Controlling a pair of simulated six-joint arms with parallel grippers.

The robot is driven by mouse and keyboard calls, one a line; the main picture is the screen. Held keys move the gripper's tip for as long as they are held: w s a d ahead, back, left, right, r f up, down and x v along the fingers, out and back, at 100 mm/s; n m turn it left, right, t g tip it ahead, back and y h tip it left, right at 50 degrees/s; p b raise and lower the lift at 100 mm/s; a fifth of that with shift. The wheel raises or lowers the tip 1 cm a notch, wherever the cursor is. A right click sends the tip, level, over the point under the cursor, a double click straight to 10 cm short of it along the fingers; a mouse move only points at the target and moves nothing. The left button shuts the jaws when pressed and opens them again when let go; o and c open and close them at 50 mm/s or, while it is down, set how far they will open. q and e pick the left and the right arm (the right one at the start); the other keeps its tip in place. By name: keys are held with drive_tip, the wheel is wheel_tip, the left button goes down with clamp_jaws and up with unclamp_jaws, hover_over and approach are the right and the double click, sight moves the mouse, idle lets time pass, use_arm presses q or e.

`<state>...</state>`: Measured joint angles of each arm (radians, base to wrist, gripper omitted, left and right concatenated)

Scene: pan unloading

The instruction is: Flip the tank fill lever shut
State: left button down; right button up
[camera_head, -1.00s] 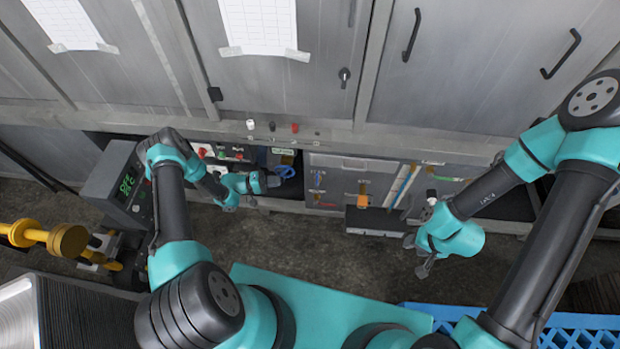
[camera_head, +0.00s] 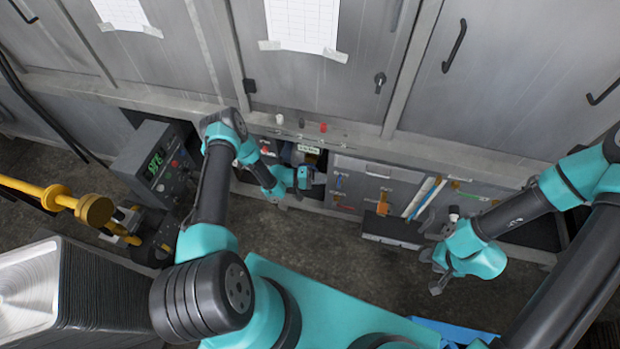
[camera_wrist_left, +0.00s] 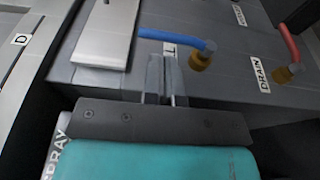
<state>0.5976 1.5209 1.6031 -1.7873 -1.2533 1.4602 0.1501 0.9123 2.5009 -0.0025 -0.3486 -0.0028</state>
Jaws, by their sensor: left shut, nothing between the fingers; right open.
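A blue lever (camera_wrist_left: 180,40) on a brass valve (camera_wrist_left: 201,61) shows in the left wrist view, lying across the grey panel. A label beside it is mostly hidden, so I cannot read it. In the head view a small blue lever (camera_head: 339,182) is on the lower panel. My left gripper (camera_wrist_left: 163,62) is shut and empty, with its fingertips just below the blue lever; I cannot tell if they touch. In the head view my left gripper (camera_head: 312,178) is left of that panel. My right gripper (camera_head: 437,272) is open and empty, well to the right.
A red lever (camera_wrist_left: 289,42) labelled DRAIN sits right of the blue one. A metal plate (camera_wrist_left: 106,36) is at its left. In the head view, a control box (camera_head: 155,165) with a green display and a yellow bar (camera_head: 45,193) stand at left.

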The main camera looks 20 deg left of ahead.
sight(339, 182)
use_arm(q)
drive_tip(key=shift+x, duration=2.15)
